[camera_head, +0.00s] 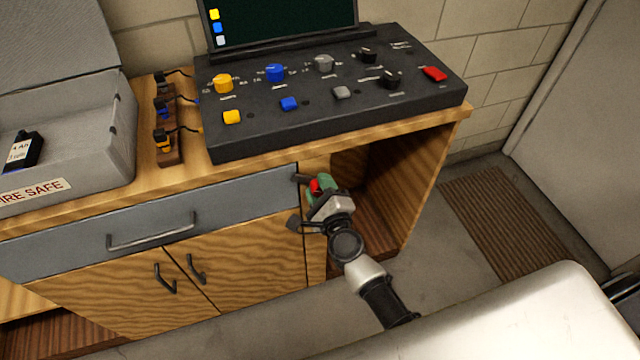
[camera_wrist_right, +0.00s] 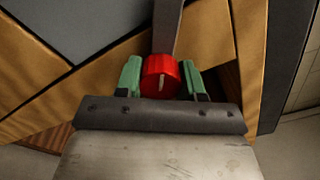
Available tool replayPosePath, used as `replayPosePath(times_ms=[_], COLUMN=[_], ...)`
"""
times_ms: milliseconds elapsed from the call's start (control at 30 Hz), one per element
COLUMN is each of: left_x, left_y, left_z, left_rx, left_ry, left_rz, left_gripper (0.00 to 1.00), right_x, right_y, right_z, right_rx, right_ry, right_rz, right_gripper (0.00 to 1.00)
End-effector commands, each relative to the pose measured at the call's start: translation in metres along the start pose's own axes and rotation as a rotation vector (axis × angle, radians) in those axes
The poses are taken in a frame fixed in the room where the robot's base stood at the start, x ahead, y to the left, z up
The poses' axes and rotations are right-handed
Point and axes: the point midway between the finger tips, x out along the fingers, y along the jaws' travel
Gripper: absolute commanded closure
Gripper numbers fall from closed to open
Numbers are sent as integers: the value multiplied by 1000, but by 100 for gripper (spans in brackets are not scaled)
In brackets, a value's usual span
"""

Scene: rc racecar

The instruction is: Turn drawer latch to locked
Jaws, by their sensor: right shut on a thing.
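The drawer latch is a round red knob (camera_head: 315,185) with a dark grey bar (camera_head: 301,178) on the wooden cabinet front, just right of the grey drawer (camera_head: 70,243). In the head view the bar points left toward the drawer's right end. My right gripper (camera_head: 319,187) is at the knob and hides part of it. In the right wrist view its green fingers (camera_wrist_right: 160,78) are shut on the red knob (camera_wrist_right: 161,84), one on each side. A pale line marks the knob's face. The grey bar (camera_wrist_right: 167,27) runs up from behind the knob. My left gripper is not in view.
A black control panel (camera_head: 225,146) with coloured knobs and buttons stands on the wooden worktop above. A grey open case (camera_head: 100,165) lies at the left. Cabinet doors (camera_head: 250,262) are below the drawer.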

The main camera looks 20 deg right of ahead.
Motion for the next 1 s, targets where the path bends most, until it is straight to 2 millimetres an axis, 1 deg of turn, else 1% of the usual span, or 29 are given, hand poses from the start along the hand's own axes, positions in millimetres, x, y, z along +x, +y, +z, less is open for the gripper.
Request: replayPosePath(times_ms=[33,200,500,700,1000], left_x=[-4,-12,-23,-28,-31], left_y=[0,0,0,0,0], left_z=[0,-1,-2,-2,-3], left_rx=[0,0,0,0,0], left_ry=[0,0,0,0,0], left_rz=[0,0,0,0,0], left_gripper=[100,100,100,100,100], right_x=[0,0,0,0,0], right_y=[-1,-1,-1,-1,0], right_z=[1,1,1,0,0], right_rx=[-46,-206,-441,-545,-614], right_ry=[1,0,0,0,0], right_rz=[3,4,3,3,2], right_gripper=[85,85,85,85,85])
